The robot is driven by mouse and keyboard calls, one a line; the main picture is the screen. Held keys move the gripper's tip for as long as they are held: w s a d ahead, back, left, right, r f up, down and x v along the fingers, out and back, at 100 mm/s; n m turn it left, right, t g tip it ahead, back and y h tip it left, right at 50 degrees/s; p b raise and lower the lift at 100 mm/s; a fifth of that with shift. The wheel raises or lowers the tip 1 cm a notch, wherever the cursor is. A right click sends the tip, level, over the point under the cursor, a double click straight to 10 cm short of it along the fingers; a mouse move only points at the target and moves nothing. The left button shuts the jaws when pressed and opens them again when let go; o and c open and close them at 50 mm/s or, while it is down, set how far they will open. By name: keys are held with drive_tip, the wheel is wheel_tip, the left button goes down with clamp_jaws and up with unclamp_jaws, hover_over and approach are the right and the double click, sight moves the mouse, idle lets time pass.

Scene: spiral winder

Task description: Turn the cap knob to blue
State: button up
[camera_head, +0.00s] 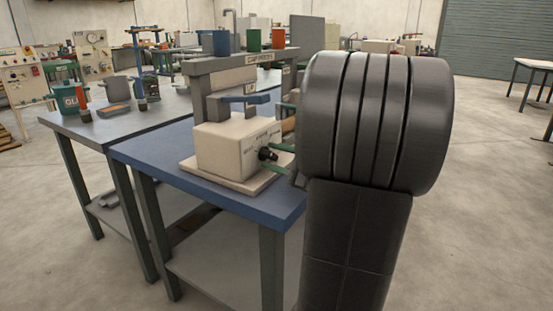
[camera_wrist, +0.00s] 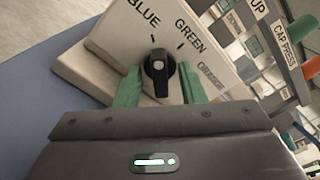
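The cap knob (camera_wrist: 159,70) is black with a short white mark, on the cream box's face (camera_wrist: 120,45) below the words BLUE, GREEN and ORANGE. It points roughly up in the wrist view, nearest the tick under BLUE. My gripper (camera_wrist: 161,88) has one green finger on each side of the knob. A narrow gap seems to show on both sides, so the fingers look open around it, not clamped. In the head view the knob (camera_head: 267,154) sits on the box's right face between my green fingertips (camera_head: 274,160); my dark arm hides what lies behind it.
The cream box (camera_head: 222,150) stands on a blue-topped table (camera_head: 160,167). A grey CAP PRESS frame (camera_head: 205,66) with blue, green and orange cups rises behind it, with a blue lever (camera_head: 245,99) above the box. A grey table (camera_head: 70,125) adjoins at left. Open floor lies right.

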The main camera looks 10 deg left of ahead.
drive_tip(key=shift+c, duration=0.5)
clamp_jaws()
drive_tip(key=shift+f+n+b, duration=0.1)
drive_tip(key=shift+n+b, duration=0.65)
drive_tip(key=shift+n, duration=0.35)
drive_tip(key=shift+o, duration=0.5)
unclamp_jaws()
drive_tip(key=shift+d, duration=0.1)
drive_tip(key=p+v, duration=0.3)
drive_tip(key=v, duration=1)
drive_tip(key=shift+d, duration=0.35)
